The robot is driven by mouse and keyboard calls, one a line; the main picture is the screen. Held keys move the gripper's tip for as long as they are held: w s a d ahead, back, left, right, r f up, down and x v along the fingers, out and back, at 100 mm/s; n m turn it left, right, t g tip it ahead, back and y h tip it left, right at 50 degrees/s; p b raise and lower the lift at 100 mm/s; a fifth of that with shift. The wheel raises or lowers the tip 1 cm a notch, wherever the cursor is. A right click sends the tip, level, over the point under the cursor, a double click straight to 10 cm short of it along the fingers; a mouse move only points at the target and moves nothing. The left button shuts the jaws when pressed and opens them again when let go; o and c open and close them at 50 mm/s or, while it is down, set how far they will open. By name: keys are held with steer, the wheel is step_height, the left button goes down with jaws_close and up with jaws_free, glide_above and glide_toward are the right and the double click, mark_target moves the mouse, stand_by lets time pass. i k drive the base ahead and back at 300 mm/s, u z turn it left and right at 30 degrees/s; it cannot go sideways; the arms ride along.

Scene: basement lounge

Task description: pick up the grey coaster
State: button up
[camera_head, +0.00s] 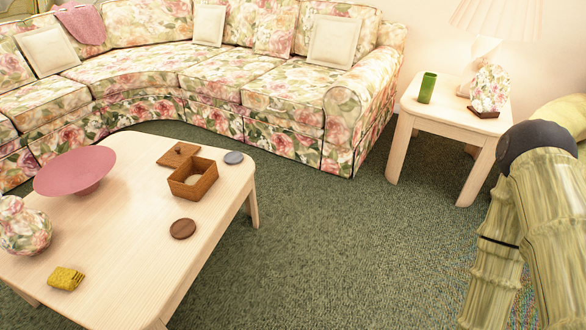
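A small round grey coaster (234,158) lies flat near the far right corner of the light wooden coffee table (130,245). It is just right of and behind an open brown box, with a small gap between them. A second round coaster (183,229), dark brown, lies nearer on the same table. My arm shows at the right edge of the picture. My gripper is not in view, and nothing shows of what it may hold.
The brown box (191,190), its lid (179,154), a pink bowl (75,178), a floral jar (23,230) and a yellow object (66,279) stand on the coffee table. A floral sofa (250,85) curves behind. A side table (450,113) stands right. Green carpet (320,240) between is clear.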

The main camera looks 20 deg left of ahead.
mark_target(232, 157)
steer(key=z, duration=0.35)
steer(key=k, duration=0.5)
steer(key=z, duration=0.25)
steer(key=i, duration=1.4)
steer(key=u, duration=1.6)
steer(key=i, duration=0.7)
steer(key=u, duration=0.85)
